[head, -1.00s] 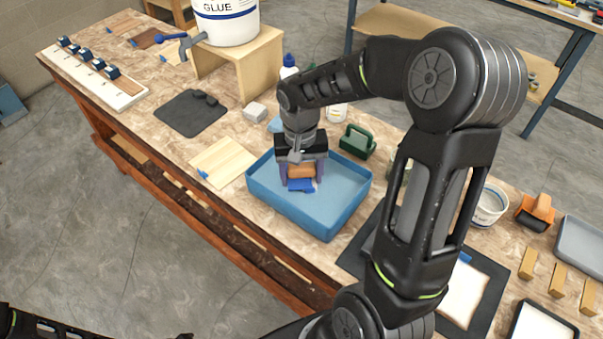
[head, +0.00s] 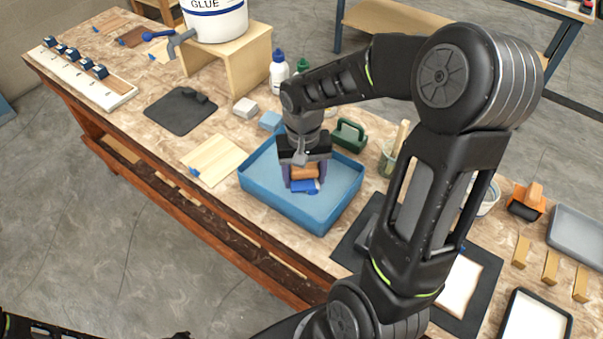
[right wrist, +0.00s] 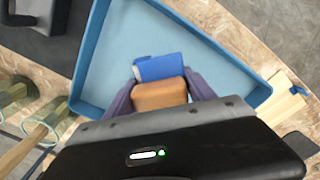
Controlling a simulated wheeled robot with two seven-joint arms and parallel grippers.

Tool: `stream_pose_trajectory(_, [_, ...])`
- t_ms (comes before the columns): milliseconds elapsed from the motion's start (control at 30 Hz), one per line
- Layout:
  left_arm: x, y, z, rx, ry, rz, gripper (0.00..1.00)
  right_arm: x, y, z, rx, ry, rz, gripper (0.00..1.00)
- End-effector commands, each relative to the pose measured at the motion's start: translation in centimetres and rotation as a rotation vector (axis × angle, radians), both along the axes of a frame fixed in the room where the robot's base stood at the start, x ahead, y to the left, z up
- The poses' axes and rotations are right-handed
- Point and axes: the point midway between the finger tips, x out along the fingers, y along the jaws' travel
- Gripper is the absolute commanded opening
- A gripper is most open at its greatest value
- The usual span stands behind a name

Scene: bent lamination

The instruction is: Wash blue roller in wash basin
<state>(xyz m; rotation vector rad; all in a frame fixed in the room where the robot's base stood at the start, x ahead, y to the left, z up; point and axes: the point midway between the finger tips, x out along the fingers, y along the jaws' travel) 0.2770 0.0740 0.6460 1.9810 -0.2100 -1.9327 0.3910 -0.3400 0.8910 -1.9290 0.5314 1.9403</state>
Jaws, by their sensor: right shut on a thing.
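The blue wash basin (head: 262,191) stands on the workbench in the middle of the head view, with a pale blue floor. My right gripper (head: 304,178) is inside the basin's outline, pointing down. It is shut on the blue roller (head: 304,187), gripping its orange-brown block between the purple fingers. In the right wrist view the roller's blue part (right wrist: 160,67) sticks out past the fingertips over the basin floor. I cannot tell whether the roller touches the floor. My left gripper is not in view; only a bit of dark arm shows at the bottom left.
A glue bucket (head: 216,18) stands on a wooden stand. An orange roller (head: 528,200) is at the right.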

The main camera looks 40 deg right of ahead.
Motion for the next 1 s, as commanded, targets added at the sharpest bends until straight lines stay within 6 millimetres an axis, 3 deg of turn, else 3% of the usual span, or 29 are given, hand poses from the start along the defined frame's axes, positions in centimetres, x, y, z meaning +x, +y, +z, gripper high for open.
stream_pose_trajectory(267, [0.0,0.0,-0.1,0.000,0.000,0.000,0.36,0.6,0.2,0.0,0.000,-0.001,0.001,0.12])
stream_pose_trajectory(800, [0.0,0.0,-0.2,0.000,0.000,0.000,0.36,5.4,1.6,0.0,0.000,-0.001,0.001,0.12])
stream_pose_trajectory(1000, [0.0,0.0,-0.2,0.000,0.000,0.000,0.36,5.9,1.7,0.0,0.000,-0.001,0.000,0.12])
